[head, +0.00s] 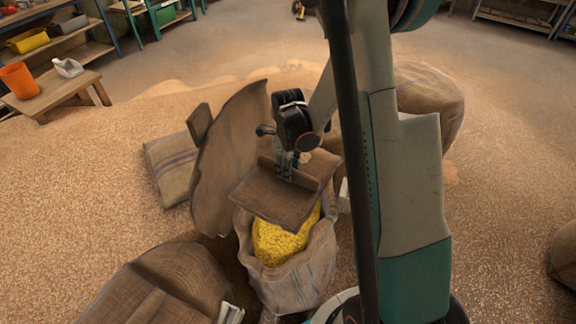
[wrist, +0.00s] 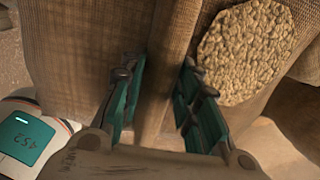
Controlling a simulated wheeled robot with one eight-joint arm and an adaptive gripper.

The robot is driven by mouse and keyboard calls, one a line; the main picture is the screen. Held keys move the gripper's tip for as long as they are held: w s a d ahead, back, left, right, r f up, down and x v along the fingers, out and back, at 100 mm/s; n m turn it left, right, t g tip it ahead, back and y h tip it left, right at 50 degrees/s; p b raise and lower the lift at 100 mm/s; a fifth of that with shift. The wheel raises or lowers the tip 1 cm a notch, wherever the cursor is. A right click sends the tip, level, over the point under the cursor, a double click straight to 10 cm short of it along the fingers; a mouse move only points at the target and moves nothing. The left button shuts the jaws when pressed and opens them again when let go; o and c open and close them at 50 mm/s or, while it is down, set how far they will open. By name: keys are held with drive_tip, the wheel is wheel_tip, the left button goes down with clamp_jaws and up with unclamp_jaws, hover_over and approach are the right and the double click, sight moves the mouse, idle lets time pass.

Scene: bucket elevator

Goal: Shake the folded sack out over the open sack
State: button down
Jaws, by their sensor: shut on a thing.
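The open sack (head: 312,282) stands upright below my arm in the head view, with yellow grain (head: 270,243) showing in its mouth. The folded sack (head: 272,203) is a brown burlap piece above that mouth, tilted and covering its back part. My gripper (head: 287,172) is shut on the folded sack from above. In the wrist view my gripper (wrist: 158,80) has its teal fingers on either side of a ridge of brown cloth (wrist: 165,45). The underside of the folded sack is hidden.
A tall burlap sheet or sack (head: 235,150) stands just left of the open sack. A full sack (head: 430,95) stands behind my arm, and another (head: 170,285) is in front left. Loose grain covers the floor. A wooden bench (head: 55,93) holds an orange bucket (head: 19,80).

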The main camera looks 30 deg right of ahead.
drive_tip(key=shift+r, duration=2.15)
drive_tip(key=shift+s+r, duration=0.15)
drive_tip(key=shift+s, duration=0.05)
drive_tip(key=f, duration=0.5)
drive_tip(key=shift+w+f, duration=0.2)
drive_tip(key=shift+w, duration=0.15)
wheel_tip(320, 180, up, 5)
drive_tip(key=shift+s+f, duration=0.1)
drive_tip(key=shift+s, duration=0.05)
drive_tip(key=shift+s+r, duration=0.2)
drive_tip(key=shift+r, duration=0.15)
drive_tip(key=shift+w+f, duration=0.2)
drive_tip(key=shift+f, duration=1.2)
drive_tip(key=shift+w+f, duration=0.2)
drive_tip(key=shift+f, duration=1.15)
drive_tip(key=shift+s+r, duration=0.2)
drive_tip(key=shift+s, duration=0.05)
drive_tip(key=shift+w, duration=0.1)
